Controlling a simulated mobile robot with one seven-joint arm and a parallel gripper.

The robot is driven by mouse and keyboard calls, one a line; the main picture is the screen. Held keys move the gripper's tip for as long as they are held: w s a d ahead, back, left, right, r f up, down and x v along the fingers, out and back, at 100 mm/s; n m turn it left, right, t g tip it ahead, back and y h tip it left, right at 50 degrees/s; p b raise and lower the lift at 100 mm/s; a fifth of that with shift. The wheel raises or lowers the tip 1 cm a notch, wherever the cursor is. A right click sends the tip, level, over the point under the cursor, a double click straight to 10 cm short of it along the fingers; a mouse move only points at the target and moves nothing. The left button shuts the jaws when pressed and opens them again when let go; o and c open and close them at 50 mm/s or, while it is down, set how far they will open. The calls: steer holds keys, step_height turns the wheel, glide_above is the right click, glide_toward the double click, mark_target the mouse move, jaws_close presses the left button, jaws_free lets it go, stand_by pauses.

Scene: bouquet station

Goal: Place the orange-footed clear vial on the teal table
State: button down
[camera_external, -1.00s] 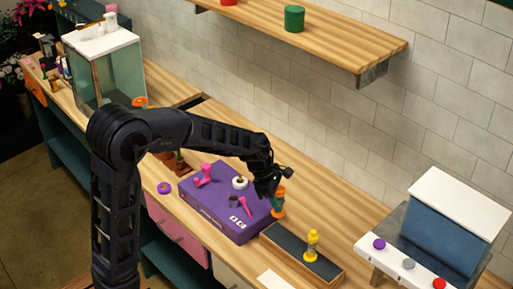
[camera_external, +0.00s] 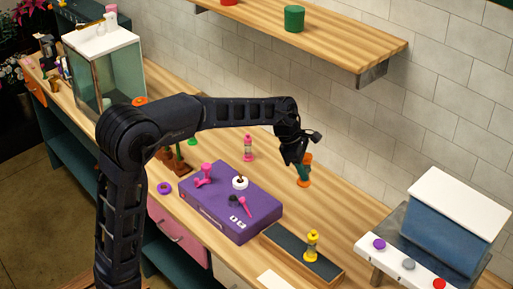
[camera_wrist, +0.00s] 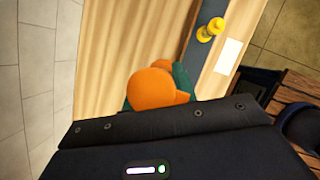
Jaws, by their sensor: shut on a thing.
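My gripper (camera_external: 301,166) is shut on the orange-footed vial (camera_external: 305,184) and holds it upright but slightly tilted, to the right of the purple case. An orange top and an orange foot show, with teal between them; I cannot tell whether the teal is vial or fingers. In the wrist view the vial's orange end (camera_wrist: 155,88) fills the middle, with teal at its sides. I cannot tell whether its foot touches the wooden top. A counter with a wooden top (camera_external: 340,215) and dark teal frame (camera_external: 75,165) is in view; no separate teal table is clear.
The purple case (camera_external: 225,215) bears small pink and white items. A dark tray (camera_external: 285,243) holds a yellow vial (camera_external: 312,245). A pink vial (camera_external: 248,148) stands behind the case. A blue box (camera_external: 450,225) with colored buttons is at right. A shelf (camera_external: 320,35) hangs above.

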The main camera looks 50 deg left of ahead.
steer(key=w+d+f, duration=0.3)
steer(key=w+d, duration=0.3)
steer(key=w, duration=0.2)
steer(key=w+d+f, duration=0.3)
steer(key=w+d, duration=0.3)
steer(key=w, duration=0.2)
steer(key=f, duration=1.9)
steer(key=shift+w+d+f, duration=0.2)
steer(key=shift+w+f, duration=0.05)
steer(key=shift+f, duration=0.05)
steer(key=shift+f, duration=0.1)
steer(key=c, duration=1.1)
jaws_free()
